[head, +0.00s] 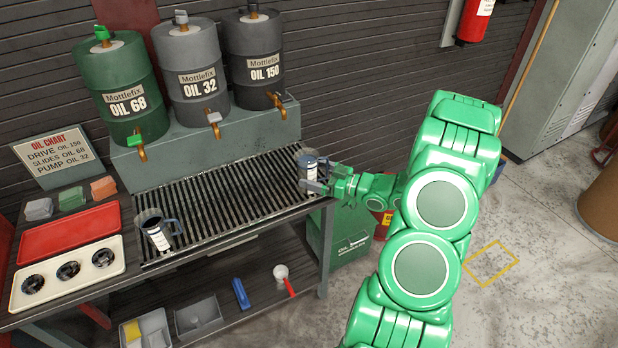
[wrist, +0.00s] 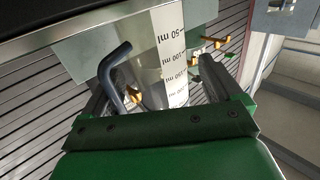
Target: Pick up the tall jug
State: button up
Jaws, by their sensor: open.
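A clear measuring jug with a dark rim and a white scale strip (head: 311,172) stands at the right end of the slatted drain grate (head: 225,190). My gripper (head: 316,177) is at this jug from the right, jaws open. In the wrist view the jug (wrist: 172,60) fills the space between the two fingers (wrist: 160,85), with its dark bent handle (wrist: 114,72) near the left finger. I cannot tell whether the fingers touch it. A second jug (head: 157,231) with a dark handle stands at the grate's left front. Which jug is taller is hard to tell.
Green (head: 118,90), grey (head: 193,75) and dark (head: 256,60) oil drums with taps stand behind the grate. A red tray (head: 70,232), a cream tray with dark round parts (head: 100,262) and an oil chart (head: 55,157) are at left. A green bin (head: 345,240) stands by the bench's right end.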

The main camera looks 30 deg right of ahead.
jog(key=shift+x, duration=1.05)
jog(key=c, duration=1.1)
jog(key=shift+c, duration=0.2)
jog(key=shift+r, duration=0.8)
jog(key=s+a+r, duration=0.4)
jog(key=s+r, duration=0.7)
jog(key=s, duration=0.2)
jog(key=shift+r, duration=0.2)
jog(key=shift+a, duration=0.1)
